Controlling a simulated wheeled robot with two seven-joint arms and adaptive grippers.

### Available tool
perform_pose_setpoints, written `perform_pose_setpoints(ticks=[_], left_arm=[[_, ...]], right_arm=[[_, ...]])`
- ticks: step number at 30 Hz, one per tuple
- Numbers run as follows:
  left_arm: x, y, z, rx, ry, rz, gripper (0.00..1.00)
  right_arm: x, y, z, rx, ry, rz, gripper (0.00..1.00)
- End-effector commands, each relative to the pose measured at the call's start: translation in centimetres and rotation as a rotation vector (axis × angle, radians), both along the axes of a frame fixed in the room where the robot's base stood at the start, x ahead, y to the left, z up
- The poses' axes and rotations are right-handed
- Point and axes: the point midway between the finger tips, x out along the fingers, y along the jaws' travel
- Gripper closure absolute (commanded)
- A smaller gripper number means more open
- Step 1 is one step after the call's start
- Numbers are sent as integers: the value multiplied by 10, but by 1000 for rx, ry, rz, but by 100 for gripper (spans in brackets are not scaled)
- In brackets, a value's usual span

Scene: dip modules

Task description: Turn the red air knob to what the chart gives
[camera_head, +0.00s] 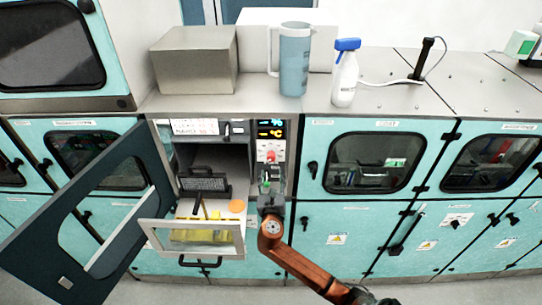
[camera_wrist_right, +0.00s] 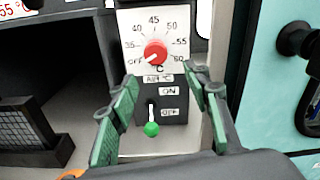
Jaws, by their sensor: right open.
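The red air knob (camera_head: 271,156) is on the control panel right of the open compartment. In the wrist view the red knob (camera_wrist_right: 155,54) sits on a white dial (camera_wrist_right: 130,28) marked OFF and 35 to 60 °C; its pale mark seems to point lower left, towards OFF. My right gripper (camera_wrist_right: 162,76) is open and empty, its green-padded fingers below and to either side of the knob, apart from it. In the head view the right gripper (camera_head: 270,188) is just below the knob. A white notice (camera_head: 195,127) above the compartment may be the chart; its print is too small to read fully.
A green-tipped toggle (camera_wrist_right: 152,129) points down towards OFF between the fingers. A lit display (camera_head: 270,128) is above the knob. A dark open door (camera_head: 85,215) stands at left, and an open drawer (camera_head: 155,237) sticks out below. A jug (camera_head: 294,65) and bottle (camera_head: 344,80) stand on top.

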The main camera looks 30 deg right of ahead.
Motion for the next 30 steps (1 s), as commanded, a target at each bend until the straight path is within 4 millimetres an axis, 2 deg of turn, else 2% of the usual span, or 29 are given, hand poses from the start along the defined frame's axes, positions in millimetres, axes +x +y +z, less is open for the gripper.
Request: perform_pose_setpoints(ticks=[3, 7, 18, 30], left_arm=[[-9, -2, 1, -2, 11, 2, 60], [-13, -2, 5, -2, 17, 2, 60], [-6, -2, 14, -1, 7, 0, 60], [-4, 1, 15, 1, 4, -1, 60]], right_arm=[[9, 1, 11, -67, 9, 8, 56], [23, -7, 12, -74, 11, 9, 56], [66, -34, 11, -69, 11, 8, 56], [72, -37, 10, -67, 10, 10, 57]])
